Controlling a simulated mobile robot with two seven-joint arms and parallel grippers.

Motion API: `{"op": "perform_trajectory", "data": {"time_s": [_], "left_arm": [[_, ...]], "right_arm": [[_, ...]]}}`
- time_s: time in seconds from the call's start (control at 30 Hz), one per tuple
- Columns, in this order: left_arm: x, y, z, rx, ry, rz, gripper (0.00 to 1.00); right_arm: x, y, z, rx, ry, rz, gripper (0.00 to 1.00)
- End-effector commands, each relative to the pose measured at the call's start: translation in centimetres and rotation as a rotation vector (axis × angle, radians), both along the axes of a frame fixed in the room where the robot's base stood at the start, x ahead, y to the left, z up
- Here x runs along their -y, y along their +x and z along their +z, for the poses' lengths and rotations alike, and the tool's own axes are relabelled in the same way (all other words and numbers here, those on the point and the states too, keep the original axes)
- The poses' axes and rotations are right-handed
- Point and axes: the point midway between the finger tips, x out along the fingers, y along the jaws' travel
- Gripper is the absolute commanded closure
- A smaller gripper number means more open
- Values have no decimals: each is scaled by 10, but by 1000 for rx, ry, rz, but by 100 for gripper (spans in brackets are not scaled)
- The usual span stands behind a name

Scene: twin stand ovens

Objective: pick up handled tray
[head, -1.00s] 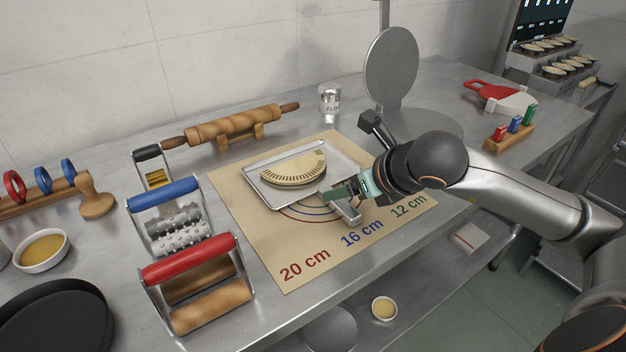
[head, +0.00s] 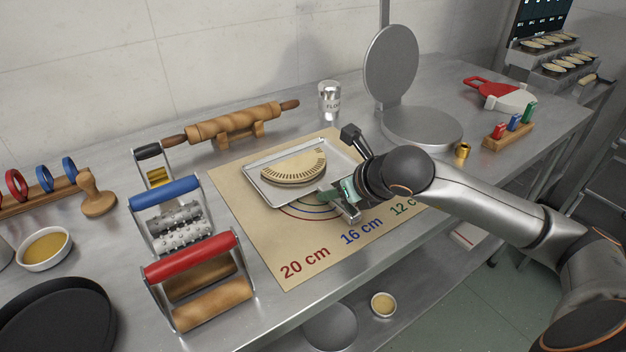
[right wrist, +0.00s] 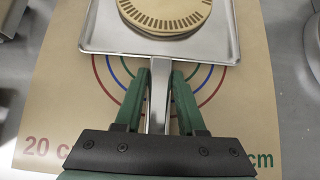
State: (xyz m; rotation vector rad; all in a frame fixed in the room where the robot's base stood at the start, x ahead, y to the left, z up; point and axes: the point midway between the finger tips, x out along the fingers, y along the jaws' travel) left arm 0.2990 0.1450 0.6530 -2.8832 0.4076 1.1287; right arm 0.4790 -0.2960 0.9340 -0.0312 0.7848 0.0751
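The handled tray (head: 259,189) is a shallow silver metal tray lying on the brown mat. The tray's flat metal handle (right wrist: 160,88) points toward my right gripper. My right gripper (right wrist: 161,72) has its green fingers on both sides of the handle, close to the tray's edge. They look closed against it. In the head view my right gripper (head: 334,195) partly covers the handle, and my arm hides the tray's right side. My left gripper is out of view.
The brown mat (head: 240,205) carries printed size rings. Rollers with red (head: 190,258) and blue (head: 163,193) handles stand to the left. A rolling pin (head: 233,122) and a flour shaker (head: 329,100) are behind. A round hinged plate (head: 420,128) stands at the back right.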

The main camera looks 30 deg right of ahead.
Motion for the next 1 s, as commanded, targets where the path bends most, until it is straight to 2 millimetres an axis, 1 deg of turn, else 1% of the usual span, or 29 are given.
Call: {"op": "perform_trajectory", "data": {"time_s": [0.03, 0.3, 0.33, 1.0], "left_arm": [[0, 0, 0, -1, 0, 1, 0], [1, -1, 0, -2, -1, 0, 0], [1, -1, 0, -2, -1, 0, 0], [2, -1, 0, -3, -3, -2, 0]], "right_arm": [[0, 0, 0, 0, 0, 0, 68], [0, 0, 0, 0, 0, 0, 98], [0, 0, 0, 0, 0, 0, 100], [0, 0, 0, 0, 0, 0, 100]]}}
